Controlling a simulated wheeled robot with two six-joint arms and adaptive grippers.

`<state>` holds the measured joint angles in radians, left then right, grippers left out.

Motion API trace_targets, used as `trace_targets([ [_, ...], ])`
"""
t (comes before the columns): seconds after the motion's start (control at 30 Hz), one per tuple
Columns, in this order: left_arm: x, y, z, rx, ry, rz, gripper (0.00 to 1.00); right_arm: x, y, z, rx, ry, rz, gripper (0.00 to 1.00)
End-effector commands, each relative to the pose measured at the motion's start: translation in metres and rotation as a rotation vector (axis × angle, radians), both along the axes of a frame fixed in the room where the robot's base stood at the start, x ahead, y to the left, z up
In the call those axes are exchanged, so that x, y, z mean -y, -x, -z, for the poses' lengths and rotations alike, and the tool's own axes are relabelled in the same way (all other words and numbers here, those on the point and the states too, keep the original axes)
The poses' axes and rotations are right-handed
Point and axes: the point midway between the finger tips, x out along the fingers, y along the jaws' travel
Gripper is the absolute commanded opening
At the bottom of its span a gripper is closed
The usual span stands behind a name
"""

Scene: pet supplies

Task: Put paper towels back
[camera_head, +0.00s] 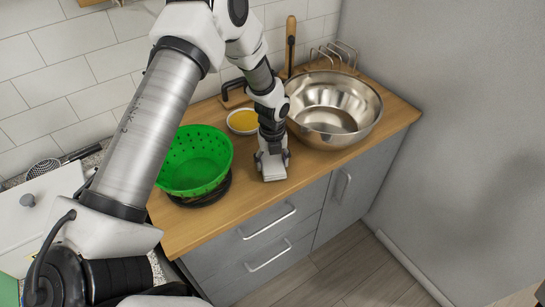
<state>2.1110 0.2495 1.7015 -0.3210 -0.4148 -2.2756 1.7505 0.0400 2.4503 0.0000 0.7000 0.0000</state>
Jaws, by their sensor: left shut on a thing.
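My left arm comes in from the left and reaches down to the wooden counter. My left gripper (272,164) points down close above the counter, between the green colander and the steel bowl. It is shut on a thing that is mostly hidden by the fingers. A small pale patch shows at the fingertips, and I cannot tell whether it is the paper towels. No paper towels can be made out elsewhere. My right gripper is not in view.
A green colander (195,160) stands left of the gripper on a dark round base. A steel bowl (333,108) stands to the right. A small dish with yellow contents (243,121) is behind. The counter's front edge (240,214) is near the gripper.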

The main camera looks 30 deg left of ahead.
Motion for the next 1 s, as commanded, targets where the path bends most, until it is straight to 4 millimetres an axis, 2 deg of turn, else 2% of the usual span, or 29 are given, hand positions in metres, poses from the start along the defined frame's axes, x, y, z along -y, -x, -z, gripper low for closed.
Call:
trace_targets([
  [0.27,0.0,0.0,0.004,0.001,0.0,0.0,0.4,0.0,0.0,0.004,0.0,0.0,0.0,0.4],
  [0.3,0.0,0.0,0.004,0.001,0.0,0.0,0.71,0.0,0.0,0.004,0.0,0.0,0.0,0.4],
  [0.37,0.0,0.0,0.003,0.001,0.0,0.0,0.92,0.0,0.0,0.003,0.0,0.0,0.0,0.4],
  [0.67,0.001,0.0,0.003,0.001,0.0,0.0,0.93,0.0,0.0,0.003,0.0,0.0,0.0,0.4],
  [0.77,0.001,0.0,-0.003,0.002,0.001,0.0,0.93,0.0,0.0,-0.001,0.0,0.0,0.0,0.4],
  [0.8,0.001,-0.001,-0.004,0.004,0.001,0.0,0.93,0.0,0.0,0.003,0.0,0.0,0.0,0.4],
  [0.87,0.001,-0.001,-0.012,0.005,0.001,0.0,0.93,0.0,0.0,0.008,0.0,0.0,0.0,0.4],
  [1.0,0.001,-0.002,-0.045,0.008,0.001,0.0,0.93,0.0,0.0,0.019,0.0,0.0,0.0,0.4],
])
